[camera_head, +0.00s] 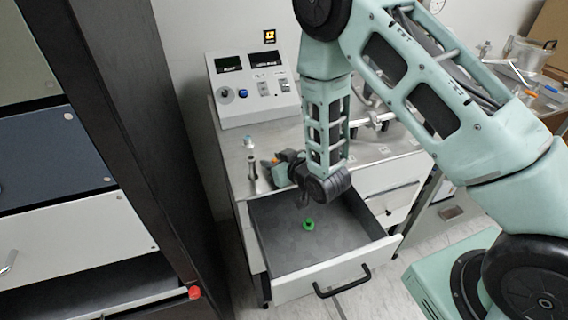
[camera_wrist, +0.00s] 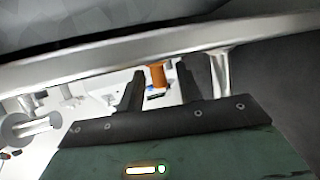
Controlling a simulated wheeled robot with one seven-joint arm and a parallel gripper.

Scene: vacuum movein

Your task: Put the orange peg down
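The orange peg (camera_wrist: 158,74) shows between the two dark fingertips of my gripper (camera_wrist: 159,82) in the wrist view. A gap shows on each side of it, so the fingers look open around or just short of it. In the head view my gripper (camera_head: 272,168) is low at the countertop (camera_head: 234,160), by the back left of the open drawer. A small orange spot there may be the peg. The peg's lower end and its contact with the surface cannot be made out.
The drawer (camera_head: 285,250) below my gripper is open and holds a green object (camera_head: 308,225). Small white pieces (camera_head: 252,170) stand left of my gripper. A control box (camera_head: 253,88) stands behind. A dark shelf frame (camera_head: 125,150) rises at the left.

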